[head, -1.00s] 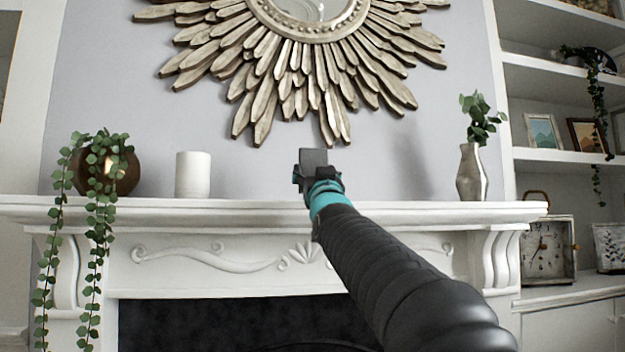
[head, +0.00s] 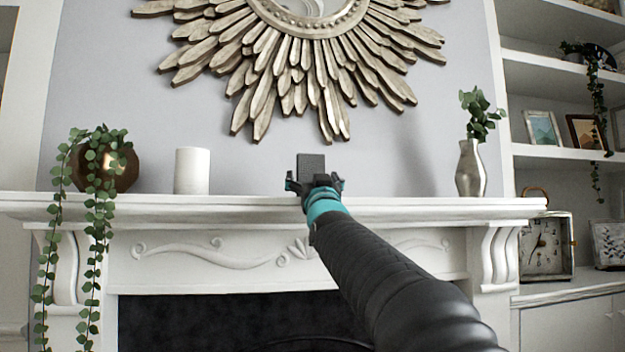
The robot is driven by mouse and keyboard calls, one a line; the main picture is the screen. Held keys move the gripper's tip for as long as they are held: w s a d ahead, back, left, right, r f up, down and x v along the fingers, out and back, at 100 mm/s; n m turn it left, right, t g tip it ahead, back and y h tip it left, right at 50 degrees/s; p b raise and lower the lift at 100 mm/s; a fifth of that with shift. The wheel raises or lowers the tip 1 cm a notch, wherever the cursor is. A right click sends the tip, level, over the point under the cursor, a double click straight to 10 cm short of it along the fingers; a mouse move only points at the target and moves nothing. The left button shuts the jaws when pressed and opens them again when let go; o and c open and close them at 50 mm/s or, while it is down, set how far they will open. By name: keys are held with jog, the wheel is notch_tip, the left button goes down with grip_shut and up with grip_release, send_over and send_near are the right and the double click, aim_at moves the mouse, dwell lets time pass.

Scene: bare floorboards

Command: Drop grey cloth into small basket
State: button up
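My gripper (head: 315,184) is seen from behind at the end of my raised arm, in front of the mantel's top edge. Its dark side parts stick out left and right. A flat, dark grey, upright rectangular piece (head: 311,166) shows just above and beyond it. I cannot tell whether this is the grey cloth, part of the gripper or something else. The fingertips are hidden, so I cannot tell if they are open or shut. I can make out no small basket and no cloth for certain.
A white mantel (head: 430,208) runs across the view. On it stand a round bronze pot (head: 122,178) with a trailing plant, a white candle (head: 192,171) and a silver vase (head: 471,170). A sunburst mirror (head: 300,75) hangs above. Shelves (head: 560,155) stand at right.

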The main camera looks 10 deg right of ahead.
jog(key=shift+r, duration=0.2)
jog(key=shift+s+f, duration=0.2)
jog(key=shift+f, duration=0.1)
jog(key=b+v, duration=0.3)
jog(key=v, duration=0.8)
jog(key=shift+s, duration=0.25)
jog(key=shift+f, duration=0.15)
